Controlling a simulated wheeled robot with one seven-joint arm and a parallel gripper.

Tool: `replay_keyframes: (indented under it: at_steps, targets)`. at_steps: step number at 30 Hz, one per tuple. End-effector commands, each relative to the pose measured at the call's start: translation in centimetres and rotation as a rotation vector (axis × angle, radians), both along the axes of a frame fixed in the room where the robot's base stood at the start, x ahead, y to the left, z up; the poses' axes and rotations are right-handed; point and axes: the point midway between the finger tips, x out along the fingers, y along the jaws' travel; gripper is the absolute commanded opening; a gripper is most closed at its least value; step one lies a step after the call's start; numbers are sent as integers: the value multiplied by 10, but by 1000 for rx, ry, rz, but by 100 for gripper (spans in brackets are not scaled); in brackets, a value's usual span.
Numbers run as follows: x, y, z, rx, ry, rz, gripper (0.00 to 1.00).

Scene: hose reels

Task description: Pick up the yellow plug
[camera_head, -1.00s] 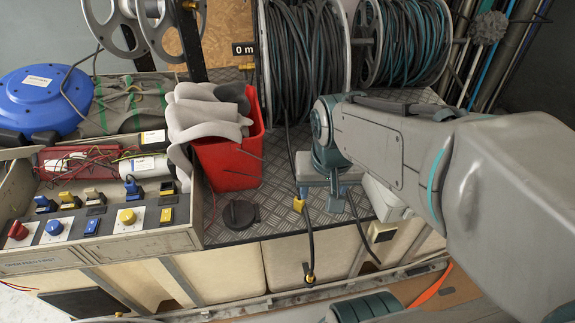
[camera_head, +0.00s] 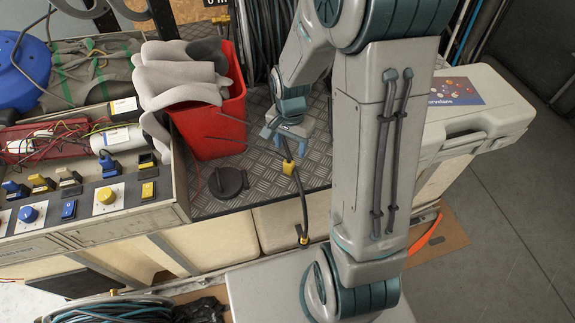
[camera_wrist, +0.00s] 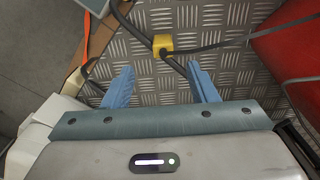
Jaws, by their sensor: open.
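The yellow plug (camera_head: 288,168) is a small block on a dark cable, lying on the diamond-plate deck near its front edge. It also shows in the wrist view (camera_wrist: 163,43), just beyond the fingertips and roughly centred between them. My gripper (camera_head: 287,140) is open and empty, pointing down with blue fingers apart. It is close behind the plug in the head view, and its wrist-view fingertips (camera_wrist: 160,70) do not enclose the plug. The dark cable runs past the plug toward the right finger. Whether they touch cannot be told.
A red bin (camera_head: 214,125) with grey gloves stands left of my gripper. A round black cap (camera_head: 228,183) lies on the deck in front of it. A second cable end (camera_head: 303,238) with a yellow band hangs over the edge. Hose reels stand behind; a white case (camera_head: 480,115) is right.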

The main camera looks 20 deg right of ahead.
Motion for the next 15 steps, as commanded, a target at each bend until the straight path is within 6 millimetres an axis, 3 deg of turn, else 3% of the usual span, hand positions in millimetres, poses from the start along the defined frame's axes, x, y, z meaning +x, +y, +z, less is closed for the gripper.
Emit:
replay_keyframes:
  at_steps: [6, 15]
  targets:
    - [-1, 0, -39, 0, 4, 0, 53]
    - [0, 1, -57, 0, 1, 3, 53]
